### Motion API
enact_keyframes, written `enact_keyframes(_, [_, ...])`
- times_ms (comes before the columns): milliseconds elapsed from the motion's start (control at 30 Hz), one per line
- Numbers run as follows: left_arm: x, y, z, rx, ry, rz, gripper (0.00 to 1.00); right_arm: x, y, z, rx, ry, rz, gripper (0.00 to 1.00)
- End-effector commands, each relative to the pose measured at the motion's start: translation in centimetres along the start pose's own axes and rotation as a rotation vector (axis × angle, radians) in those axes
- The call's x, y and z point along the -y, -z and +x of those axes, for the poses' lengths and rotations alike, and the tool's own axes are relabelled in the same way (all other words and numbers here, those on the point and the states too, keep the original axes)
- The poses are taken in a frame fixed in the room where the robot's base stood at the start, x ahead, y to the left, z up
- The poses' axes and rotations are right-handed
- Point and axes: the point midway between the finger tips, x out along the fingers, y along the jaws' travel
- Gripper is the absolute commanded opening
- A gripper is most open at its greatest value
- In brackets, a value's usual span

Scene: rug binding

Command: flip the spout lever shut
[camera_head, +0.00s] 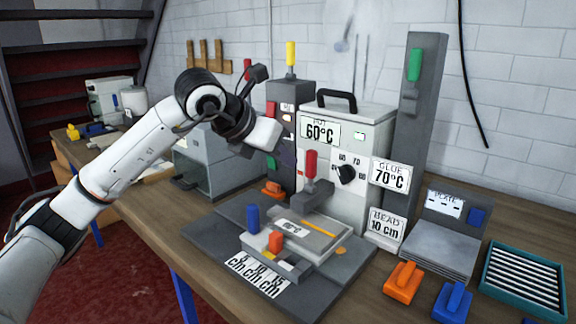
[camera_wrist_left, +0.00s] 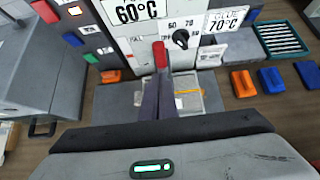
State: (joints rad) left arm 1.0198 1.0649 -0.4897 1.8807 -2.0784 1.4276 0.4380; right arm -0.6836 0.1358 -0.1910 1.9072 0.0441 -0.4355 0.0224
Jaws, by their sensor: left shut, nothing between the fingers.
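The spout lever (camera_head: 310,165) has an upright red handle above the grey spout (camera_head: 311,197) on the front of the white 60°C glue pot (camera_head: 350,130). The red handle also shows in the left wrist view (camera_wrist_left: 160,55), just past my fingertips there. My left gripper (camera_head: 285,157) is shut and empty, to the left of the red handle in the head view. I cannot tell whether the fingertips touch the lever. In the left wrist view the fingers hide most of the spout. My right gripper is not in view.
A grey plate with a 60°C label (camera_head: 312,236), a blue knob (camera_head: 253,219) and an orange knob (camera_head: 275,241) lies below the spout. A grey tower with buttons (camera_head: 284,110) stands left of the pot. Orange (camera_head: 404,283) and blue (camera_head: 452,301) blocks and a teal tray (camera_head: 523,284) lie right.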

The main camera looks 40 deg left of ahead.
Motion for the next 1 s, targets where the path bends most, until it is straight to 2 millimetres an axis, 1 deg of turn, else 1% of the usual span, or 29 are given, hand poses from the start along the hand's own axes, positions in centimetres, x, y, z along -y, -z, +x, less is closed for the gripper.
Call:
enact_keyframes(33, [0.1, -1.5, -1.5, 0.015, 0.002, 0.0, 0.0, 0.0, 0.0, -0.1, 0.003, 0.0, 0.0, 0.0])
enact_keyframes(200, [0.2, -3.5, -4.3, 0.006, 0.003, 0.001, 0.0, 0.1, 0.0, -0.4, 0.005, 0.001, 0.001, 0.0])
enact_keyframes(300, [0.2, -4.4, -5.6, 0.003, 0.004, 0.001, 0.0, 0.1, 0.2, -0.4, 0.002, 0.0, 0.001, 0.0])
enact_keyframes(400, [0.2, -5.0, -6.3, 0.001, 0.003, 0.001, 0.0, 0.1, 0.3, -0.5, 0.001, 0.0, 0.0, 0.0])
enact_keyframes(567, [0.2, -5.3, -6.8, -0.001, 0.004, 0.003, 0.0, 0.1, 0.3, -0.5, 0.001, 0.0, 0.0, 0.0])
enact_keyframes(1000, [0.2, -5.2, -6.8, -0.003, 0.004, 0.003, 0.0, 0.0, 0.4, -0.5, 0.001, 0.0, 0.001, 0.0])
